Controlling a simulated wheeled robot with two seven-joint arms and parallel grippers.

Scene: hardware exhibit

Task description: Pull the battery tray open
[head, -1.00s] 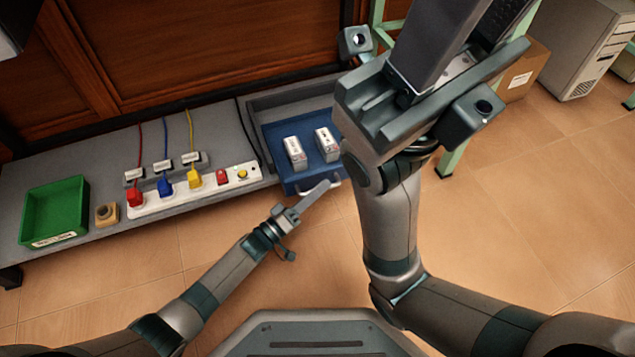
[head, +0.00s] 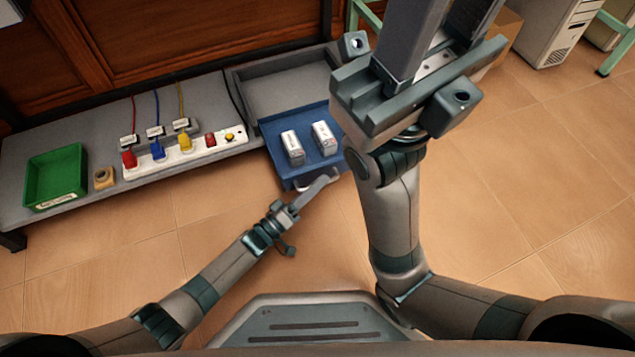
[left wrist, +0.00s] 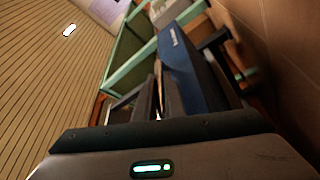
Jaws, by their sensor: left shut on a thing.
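The blue battery tray (head: 304,114) sticks well out of its grey housing (head: 285,88) in the head view. Two white-and-grey batteries, a left one (head: 292,148) and a right one (head: 324,138), stand in it. My left gripper (head: 326,179) is shut on the handle at the tray's front; its fingers hide most of the handle. In the left wrist view the tray's dark blue front (left wrist: 187,65) lies just beyond my fingers (left wrist: 153,100). My right gripper (head: 445,35) is raised close to the head camera, its fingers apart and empty, hiding the area behind it.
A power strip (head: 175,158) with coloured plugs, a wooden block (head: 104,177) and a green bin (head: 55,178) stand on the grey bench left of the tray. A computer tower (head: 548,32) is at the back right. The tiled floor in front is clear.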

